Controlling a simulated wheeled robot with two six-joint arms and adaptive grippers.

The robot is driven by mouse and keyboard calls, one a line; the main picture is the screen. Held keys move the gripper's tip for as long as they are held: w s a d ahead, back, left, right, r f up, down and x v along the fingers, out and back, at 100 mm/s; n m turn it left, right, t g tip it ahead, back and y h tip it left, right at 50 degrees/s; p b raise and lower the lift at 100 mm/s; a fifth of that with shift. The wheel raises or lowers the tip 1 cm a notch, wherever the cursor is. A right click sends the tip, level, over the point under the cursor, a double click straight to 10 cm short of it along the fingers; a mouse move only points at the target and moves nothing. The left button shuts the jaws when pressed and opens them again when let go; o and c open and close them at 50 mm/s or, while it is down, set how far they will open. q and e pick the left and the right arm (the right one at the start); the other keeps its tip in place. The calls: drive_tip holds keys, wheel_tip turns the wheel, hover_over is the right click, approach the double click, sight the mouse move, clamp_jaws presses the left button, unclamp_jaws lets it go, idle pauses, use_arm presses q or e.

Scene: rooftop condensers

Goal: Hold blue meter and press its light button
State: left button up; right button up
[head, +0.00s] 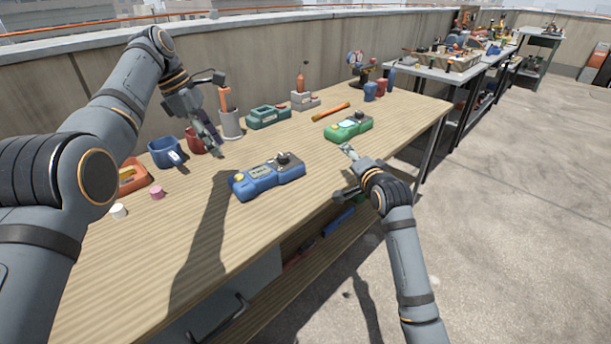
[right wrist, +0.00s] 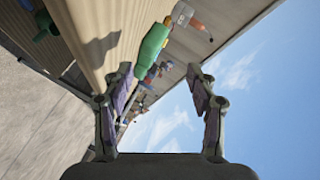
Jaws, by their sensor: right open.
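The blue meter (head: 268,180) lies on the wooden workbench in the head view, with a small display, a dark knob on top and a yellow spot at its left end. My left gripper (head: 217,150) hangs above the bench, up and left of the blue meter and apart from it. Its fingers are seen nearly edge-on, so their gap is unclear. My right gripper (head: 347,150) is open and empty at the bench's front edge, right of the blue meter. In the right wrist view its fingers (right wrist: 160,82) stand wide apart with nothing between them.
A green meter (head: 350,129) lies beyond my right gripper. A blue mug (head: 163,153), red mug (head: 194,144) and grey holder (head: 231,125) stand near my left gripper. A pink cylinder (head: 157,193) and white one (head: 118,211) are at left. The bench front (head: 205,240) is clear.

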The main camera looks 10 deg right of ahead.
sight(286, 161)
drive_tip(key=a+m+y, duration=0.1)
drive_tip(key=a+m, duration=0.1)
drive_tip(key=a+f+m+y, duration=0.1)
drive_tip(key=a+m, duration=0.1)
drive_tip(key=s+a+m+y, duration=0.1)
drive_tip(key=a+m, duration=0.1)
drive_tip(key=m, duration=0.1)
drive_tip(key=shift+a+f+y, duration=0.15)
drive_tip(key=shift+a+y, duration=0.05)
drive_tip(key=shift+y, duration=0.1)
drive_tip(key=s+a+m+y, duration=0.1)
drive_tip(key=a+m, duration=0.1)
drive_tip(key=m, duration=0.1)
drive_tip(key=a+m+y, duration=0.1)
drive_tip(key=a+m, duration=0.1)
drive_tip(key=m, duration=0.1)
drive_tip(key=s+a+m+y, duration=0.1)
drive_tip(key=a+m+y, duration=0.1)
drive_tip(key=m, duration=0.2)
drive_tip(key=shift+s+a, duration=0.15)
drive_tip(key=shift+s, duration=0.15)
drive_tip(key=shift+s+a+m, duration=0.1)
drive_tip(key=shift+a+m, duration=0.15)
drive_tip(key=shift+m, duration=0.45)
drive_tip(key=x, duration=1)
drive_tip(key=shift+w+r, duration=0.2)
drive_tip(key=shift+r, duration=0.15)
